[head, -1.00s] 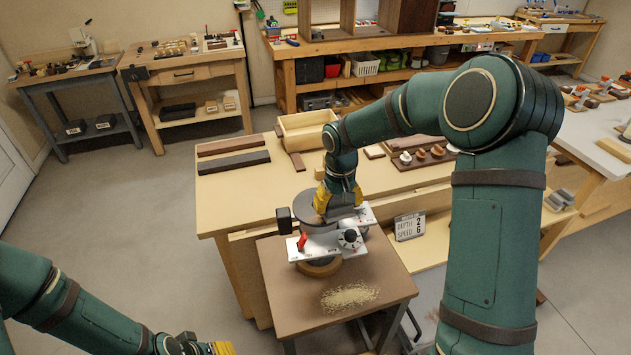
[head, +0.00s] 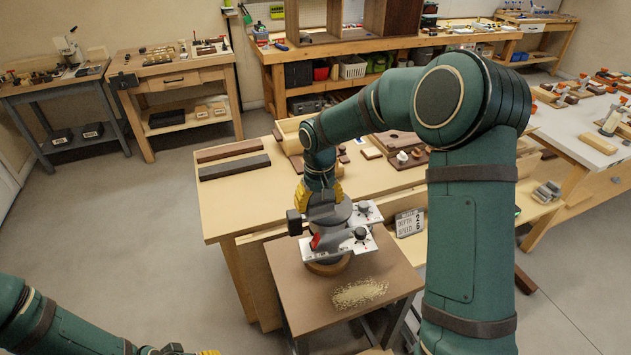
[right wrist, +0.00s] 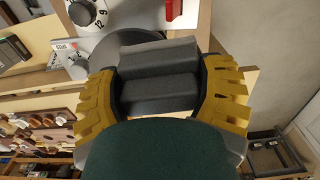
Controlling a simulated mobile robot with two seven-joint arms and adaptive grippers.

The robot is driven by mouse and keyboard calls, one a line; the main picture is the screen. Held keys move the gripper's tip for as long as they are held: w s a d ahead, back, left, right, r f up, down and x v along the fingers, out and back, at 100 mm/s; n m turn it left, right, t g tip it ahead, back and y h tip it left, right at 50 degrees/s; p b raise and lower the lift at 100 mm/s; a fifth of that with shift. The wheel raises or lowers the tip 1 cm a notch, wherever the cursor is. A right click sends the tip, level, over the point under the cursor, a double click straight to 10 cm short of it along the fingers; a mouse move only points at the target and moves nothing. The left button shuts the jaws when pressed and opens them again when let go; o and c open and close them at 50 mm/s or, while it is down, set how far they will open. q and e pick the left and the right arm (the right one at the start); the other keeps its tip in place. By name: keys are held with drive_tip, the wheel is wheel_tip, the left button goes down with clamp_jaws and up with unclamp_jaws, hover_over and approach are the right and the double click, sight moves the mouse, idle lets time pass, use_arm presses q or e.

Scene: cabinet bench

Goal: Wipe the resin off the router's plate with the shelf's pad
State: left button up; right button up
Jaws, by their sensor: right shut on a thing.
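The router (head: 338,238) stands upright on the brown-topped stand, with a pale metal plate (head: 362,246), a dial, a red lever and a black knob at its left. My right gripper (head: 320,196) is over the router's grey round top. In the right wrist view, its yellow fingers (right wrist: 160,92) are shut on a dark grey block (right wrist: 158,88) that looks like the pad. The plate also shows there (right wrist: 130,15), beyond the pad. I cannot make out resin on it. My left gripper (head: 190,352) is cut off at the bottom edge.
Tan dust (head: 360,293) lies on the stand's top (head: 315,310) in front of the router. A depth and speed sign (head: 409,222) stands to the right. The bench (head: 230,205) behind holds dark bars, an open wooden box and small parts.

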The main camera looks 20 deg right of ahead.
drive_tip(key=shift+d+r, duration=0.1)
drive_tip(key=shift+r, duration=0.5)
wheel_tip(320, 180, up, 2)
drive_tip(key=shift+r+p, duration=0.15)
drive_tip(key=shift+p, duration=0.9)
drive_tip(key=shift+r+p, duration=0.6)
drive_tip(key=shift+r, duration=0.35)
